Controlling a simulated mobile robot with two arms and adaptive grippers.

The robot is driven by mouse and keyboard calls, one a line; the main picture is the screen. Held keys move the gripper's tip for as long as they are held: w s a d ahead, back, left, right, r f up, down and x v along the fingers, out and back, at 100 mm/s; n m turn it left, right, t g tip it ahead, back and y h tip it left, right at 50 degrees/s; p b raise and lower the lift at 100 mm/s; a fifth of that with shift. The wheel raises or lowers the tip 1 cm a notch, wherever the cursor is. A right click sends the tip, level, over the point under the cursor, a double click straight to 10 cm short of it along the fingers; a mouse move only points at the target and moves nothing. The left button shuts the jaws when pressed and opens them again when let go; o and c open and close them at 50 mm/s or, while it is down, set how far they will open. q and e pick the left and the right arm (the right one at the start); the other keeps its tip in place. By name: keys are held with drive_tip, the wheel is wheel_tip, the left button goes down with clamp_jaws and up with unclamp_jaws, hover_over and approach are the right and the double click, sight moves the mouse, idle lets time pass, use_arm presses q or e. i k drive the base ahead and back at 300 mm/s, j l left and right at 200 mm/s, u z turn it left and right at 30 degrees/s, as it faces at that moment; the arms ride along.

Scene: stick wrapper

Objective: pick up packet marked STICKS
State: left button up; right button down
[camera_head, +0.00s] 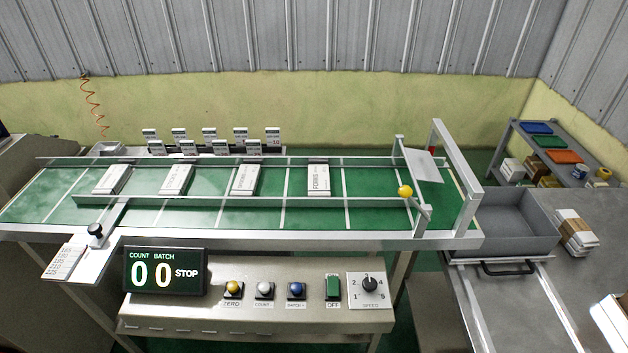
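Several white packets lie spaced out on the green conveyor belt (370,180): a far left packet (112,179), a second packet (176,179), a third packet (245,180) and a rightmost packet (319,178). Each has printed lettering on top. The print is too small to read surely, so I cannot tell which one is marked STICKS. Neither of my grippers shows in the head view.
A metal rail (240,202) runs along the belt's near side. A gate frame (456,180) stands at the right end, before a grey tray (515,241). The control panel's display (164,270) reads 00 STOP. Small labelled holders (210,142) stand behind the belt.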

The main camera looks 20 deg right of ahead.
sight(175, 183)
drive_tip(key=j+z, duration=0.45)
drive_tip(key=k+j+z, duration=0.2)
drive_tip(key=j+z, duration=0.3)
drive_tip(key=j, duration=0.15)
